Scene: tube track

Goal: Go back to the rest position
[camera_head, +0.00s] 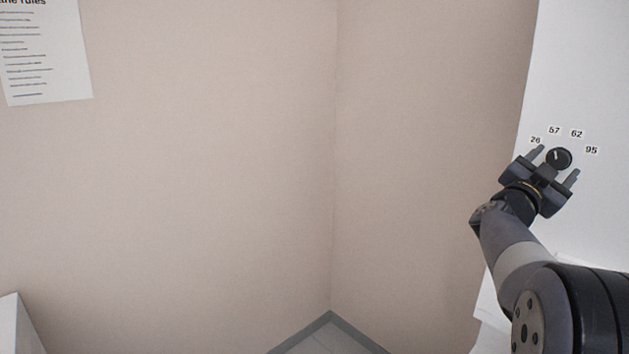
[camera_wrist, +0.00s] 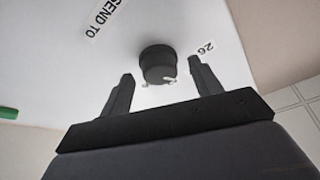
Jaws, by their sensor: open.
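My gripper (camera_head: 557,162) is open in the head view, at the right, in front of a white panel. Its two fingers are apart, with nothing between them that I can see held. A round black knob (camera_head: 559,158) with a light pointer mark sits on the panel among the number labels 26, 57, 62 and 95. In the wrist view the knob (camera_wrist: 158,64) lies just beyond the fingertips of the gripper (camera_wrist: 160,72), and looks apart from them. The label 26 (camera_wrist: 206,47) is beside the right finger.
The white panel (camera_head: 590,80) fills the right side. Beige walls (camera_head: 200,180) meet in a corner, with bare floor (camera_head: 325,341) below. A paper sheet (camera_head: 42,50) hangs upper left, and a white edge (camera_head: 17,325) stands lower left. A green object (camera_wrist: 8,113) shows in the wrist view.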

